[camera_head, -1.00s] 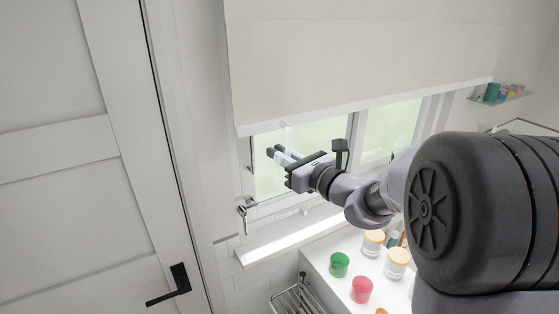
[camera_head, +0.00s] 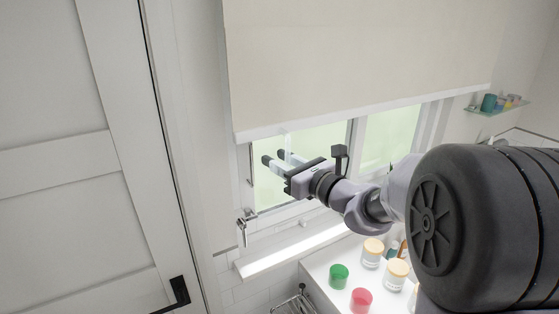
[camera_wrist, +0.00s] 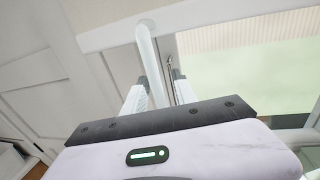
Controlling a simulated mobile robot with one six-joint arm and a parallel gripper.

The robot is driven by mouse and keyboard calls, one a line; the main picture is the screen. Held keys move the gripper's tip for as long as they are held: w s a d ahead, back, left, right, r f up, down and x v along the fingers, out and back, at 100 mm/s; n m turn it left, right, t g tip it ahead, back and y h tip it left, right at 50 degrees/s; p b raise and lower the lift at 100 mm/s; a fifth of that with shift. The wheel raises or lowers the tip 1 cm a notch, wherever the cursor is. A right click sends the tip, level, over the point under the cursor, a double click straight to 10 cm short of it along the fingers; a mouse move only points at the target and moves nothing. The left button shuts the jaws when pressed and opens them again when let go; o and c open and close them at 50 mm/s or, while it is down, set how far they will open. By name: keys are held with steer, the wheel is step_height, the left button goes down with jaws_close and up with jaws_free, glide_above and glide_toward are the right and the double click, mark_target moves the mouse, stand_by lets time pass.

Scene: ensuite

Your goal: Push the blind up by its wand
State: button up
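The cream roller blind (camera_head: 360,60) hangs over the upper part of the window, and its pale bottom bar (camera_head: 360,115) leaves the lower panes uncovered. The wand (camera_wrist: 149,65) is a white rod hanging from the bar in the wrist view. It runs down between my gripper's fingers. In the head view only a short piece of it shows, small and unclear, under the bar. My gripper (camera_head: 274,157) is in front of the window, just below the bar. Its two fingers are apart, also in the wrist view (camera_wrist: 158,92). The wand's lower end is hidden by the gripper body.
A window handle (camera_head: 243,222) and a sill (camera_head: 290,250) lie below the gripper. A white counter holds a green cup (camera_head: 339,276), a pink cup (camera_head: 361,300) and lidded jars (camera_head: 372,252). A door (camera_head: 75,170) is at left, a glass shelf (camera_head: 497,106) at right.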

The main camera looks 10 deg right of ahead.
steer(key=b+v, duration=0.1)
steer(key=v, duration=1.6)
steer(key=shift+s+b, duration=0.15)
steer(key=shift+b, duration=0.2)
steer(key=shift+d, duration=0.1)
